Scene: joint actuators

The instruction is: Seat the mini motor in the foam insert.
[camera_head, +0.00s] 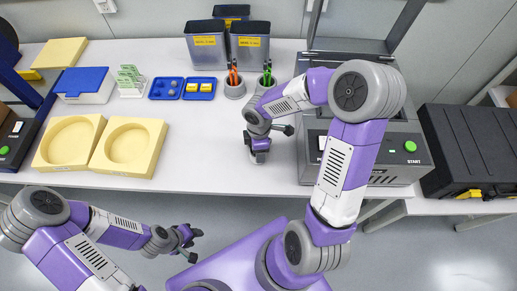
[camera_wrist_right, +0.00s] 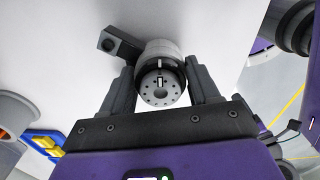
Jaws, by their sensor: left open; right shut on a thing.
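The mini motor (camera_wrist_right: 162,88), a grey cylinder with a ring of holes in its end face and a dark side block, sits between the fingers of my right gripper (camera_wrist_right: 162,70). In the head view my right gripper (camera_head: 259,147) is over the table's front middle and mostly hides the motor. I cannot tell whether the motor touches the table. Two yellow foam inserts, a left one (camera_head: 96,121) and a right one (camera_head: 155,127), lie at the left front, each with a round recess that looks empty. My left gripper (camera_head: 188,241) is open and empty, in front of the table.
Pen cups (camera_head: 234,91) and grey bins (camera_head: 207,60) are farther back. A machine (camera_head: 400,175) stands right. The table between foam and right gripper is clear.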

